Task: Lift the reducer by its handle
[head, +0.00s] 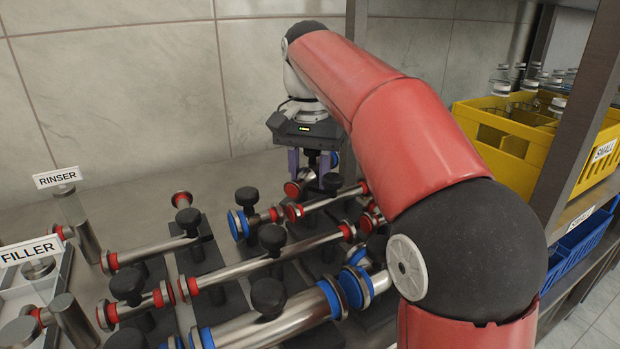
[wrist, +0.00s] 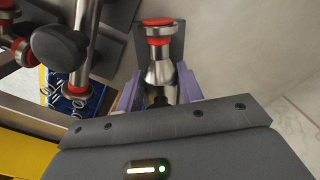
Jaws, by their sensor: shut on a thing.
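The reducer is a short steel fitting with a red-capped narrow end and a widening cone; it shows in the wrist view (wrist: 161,68). In the head view its steel body (head: 306,177) and red cap are partly hidden below my gripper (head: 310,166). The purple fingers point down and are shut on its dark handle (wrist: 158,100), of which only a little shows between them. A dark grey plate (wrist: 177,38) lies beneath the reducer. Whether it touches the plate or hangs above it, I cannot tell.
Several steel pipes with red or blue caps and black knobs (head: 271,238) crowd the table in front. RINSER (head: 58,178) and FILLER (head: 30,251) signs stand left. The tiled wall (head: 120,90) is close behind. A shelf with a yellow crate (head: 505,140) is right.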

